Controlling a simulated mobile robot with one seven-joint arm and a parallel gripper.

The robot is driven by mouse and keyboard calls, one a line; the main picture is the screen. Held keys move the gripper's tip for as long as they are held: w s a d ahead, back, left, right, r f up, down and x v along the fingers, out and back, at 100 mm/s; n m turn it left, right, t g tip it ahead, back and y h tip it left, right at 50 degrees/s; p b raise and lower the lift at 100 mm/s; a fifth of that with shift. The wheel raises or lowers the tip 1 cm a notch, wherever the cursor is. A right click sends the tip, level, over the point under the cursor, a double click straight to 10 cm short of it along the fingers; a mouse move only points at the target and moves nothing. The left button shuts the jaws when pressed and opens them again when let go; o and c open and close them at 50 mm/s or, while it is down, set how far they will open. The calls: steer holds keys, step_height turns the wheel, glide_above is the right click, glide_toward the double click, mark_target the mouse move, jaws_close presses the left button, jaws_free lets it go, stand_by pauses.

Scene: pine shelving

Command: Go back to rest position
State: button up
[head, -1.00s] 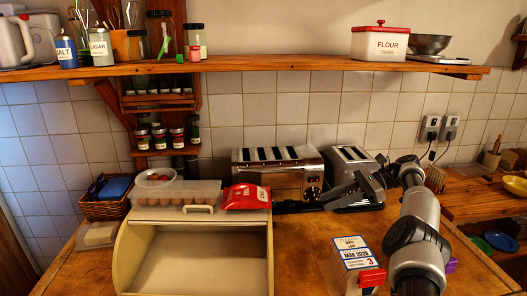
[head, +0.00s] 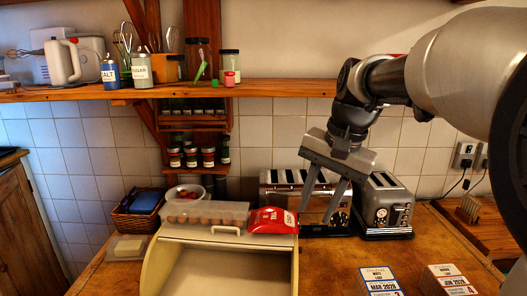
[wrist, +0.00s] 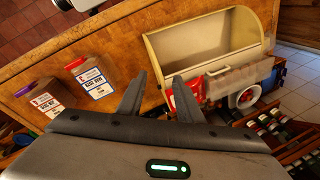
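My gripper (head: 317,215) hangs in the air with its two fingers pointing down, in front of the long chrome toaster (head: 283,177) in the head view. Its fingers are apart and nothing is between them; the wrist view also shows the gripper (wrist: 159,76) open and empty. My arm reaches in from the right, raised high and bent downward at the wrist. The fingers touch nothing that I can see.
Below are a cream bread bin (head: 162,265), an egg box (head: 207,213), a red packet (head: 272,220) and a second toaster (head: 385,207). Two dated cartons (head: 380,282) (head: 448,280) stand at the front right. A pine shelf (head: 270,88) runs behind my arm.

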steer(key=s+d+f+n+t+h, duration=0.1)
steer(key=s+f+n, duration=0.1)
steer(key=s, duration=0.7)
steer(key=s+d+f+n+t+h+p, duration=0.1)
steer(key=s+n, duration=0.3)
steer(key=s, duration=0.5)
steer(key=shift+s+d+f+t, duration=0.2)
steer(key=shift+d+f+t, duration=0.3)
steer(key=shift+f+t, duration=0.3)
